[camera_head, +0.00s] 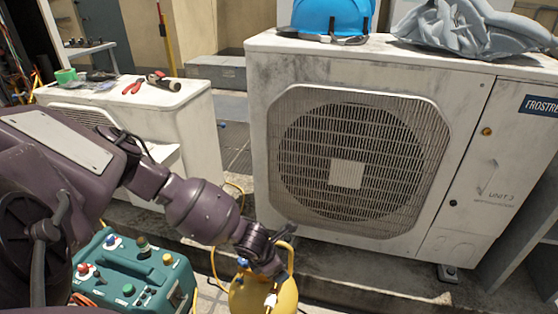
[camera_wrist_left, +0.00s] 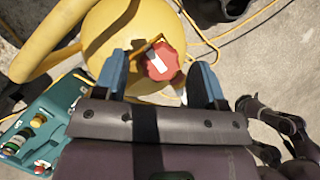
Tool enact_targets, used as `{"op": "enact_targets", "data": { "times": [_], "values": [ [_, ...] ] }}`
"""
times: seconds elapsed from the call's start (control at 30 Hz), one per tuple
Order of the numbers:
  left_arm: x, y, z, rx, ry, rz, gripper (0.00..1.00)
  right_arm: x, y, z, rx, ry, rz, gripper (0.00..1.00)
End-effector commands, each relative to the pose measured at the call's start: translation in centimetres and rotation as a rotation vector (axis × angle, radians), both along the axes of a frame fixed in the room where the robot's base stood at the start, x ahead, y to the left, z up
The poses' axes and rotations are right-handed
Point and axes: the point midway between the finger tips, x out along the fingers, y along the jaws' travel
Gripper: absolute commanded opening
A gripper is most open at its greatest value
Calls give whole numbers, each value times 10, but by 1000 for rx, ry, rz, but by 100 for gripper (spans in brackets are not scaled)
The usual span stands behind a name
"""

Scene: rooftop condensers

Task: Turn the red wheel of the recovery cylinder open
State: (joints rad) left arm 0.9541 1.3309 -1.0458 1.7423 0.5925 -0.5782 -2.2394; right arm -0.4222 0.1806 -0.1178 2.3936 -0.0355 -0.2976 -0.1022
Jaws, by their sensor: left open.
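The yellow recovery cylinder (camera_head: 262,300) stands low at the bottom middle of the head view. In the left wrist view, the yellow cylinder (camera_wrist_left: 108,35) lies beneath my gripper. Its red wheel (camera_wrist_left: 163,62), with a white label, shows between my blue fingers. My left gripper (camera_wrist_left: 162,78) is open, one finger on each side of the wheel, with gaps visible; I cannot tell whether it touches. In the head view my left arm reaches down to the cylinder top and hides the wheel. My right gripper is not in view.
A teal machine with coloured knobs (camera_head: 130,285) stands left of the cylinder. A large white condenser (camera_head: 262,120) stands behind, with a blue helmet (camera_head: 330,15) and grey cloth (camera_head: 470,30) on top. A smaller unit (camera_head: 200,125) holds tools. A yellow hose (camera_wrist_left: 200,45) runs near the cylinder.

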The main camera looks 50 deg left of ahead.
Motion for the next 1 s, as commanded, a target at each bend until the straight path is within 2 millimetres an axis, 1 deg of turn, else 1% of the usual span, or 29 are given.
{"op": "enact_targets", "data": {
  "times": [0.1,0.37,0.47,0.6,0.7,1.0],
  "values": [
    [2,0,-4,1,0,1,64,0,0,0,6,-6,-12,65],
    [3,0,-3,0,-2,0,64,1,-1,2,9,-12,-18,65],
    [2,0,-3,0,-2,0,51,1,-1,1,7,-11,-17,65],
    [2,0,-3,1,-1,0,29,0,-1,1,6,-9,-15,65],
    [2,0,-4,1,-1,0,15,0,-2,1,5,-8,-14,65],
    [3,-1,-2,-1,-4,39,15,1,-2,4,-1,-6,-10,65]
  ]
}}
